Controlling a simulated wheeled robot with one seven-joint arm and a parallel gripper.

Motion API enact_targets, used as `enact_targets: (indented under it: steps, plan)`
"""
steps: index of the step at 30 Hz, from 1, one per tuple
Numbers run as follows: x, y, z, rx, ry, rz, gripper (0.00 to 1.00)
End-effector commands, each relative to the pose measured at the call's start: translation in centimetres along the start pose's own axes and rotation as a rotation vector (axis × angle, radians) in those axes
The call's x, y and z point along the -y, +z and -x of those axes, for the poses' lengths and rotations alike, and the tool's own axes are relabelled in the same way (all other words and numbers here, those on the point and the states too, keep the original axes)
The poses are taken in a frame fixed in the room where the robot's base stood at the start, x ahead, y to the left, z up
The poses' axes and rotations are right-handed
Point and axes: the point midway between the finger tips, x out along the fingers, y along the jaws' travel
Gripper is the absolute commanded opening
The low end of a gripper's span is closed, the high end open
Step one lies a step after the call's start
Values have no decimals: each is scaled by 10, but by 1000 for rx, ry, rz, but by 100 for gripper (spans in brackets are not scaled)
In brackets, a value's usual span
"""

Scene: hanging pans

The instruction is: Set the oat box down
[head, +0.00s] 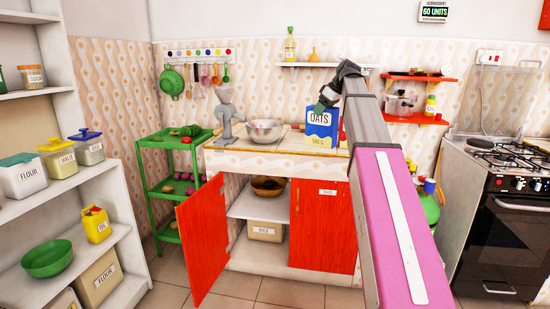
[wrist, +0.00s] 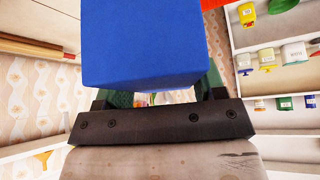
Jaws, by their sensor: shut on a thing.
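The oat box (head: 320,131) is blue and yellow with a white OATS label, and it stands upright at the right part of the counter (head: 285,147). Its base appears at the level of the counter top, but I cannot tell whether it touches. My gripper (head: 327,103) is shut on the box's upper part, coming from above. In the wrist view the plain blue face of the oat box (wrist: 150,45) fills the top middle, between the green-padded fingers of my gripper (wrist: 163,95). My arm hides the area right of the box.
A metal bowl (head: 265,131) and a grey grinder (head: 226,112) stand left of the box on the counter. The red cabinet door (head: 203,240) below hangs open. A red shelf (head: 415,118) is on the wall to the right, and a stove (head: 505,160) stands beyond it.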

Motion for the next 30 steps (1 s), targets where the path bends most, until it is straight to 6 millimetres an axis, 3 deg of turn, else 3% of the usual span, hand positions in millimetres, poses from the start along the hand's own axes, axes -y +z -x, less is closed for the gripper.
enact_targets:
  steps: [2,17,22,30]
  plan:
    - [0,0,0,-1,0,0,0]
    - [6,39,-58,1,99,-158,0]
    - [11,62,-90,0,157,-247,0]
    - [28,117,-155,2,287,-449,0]
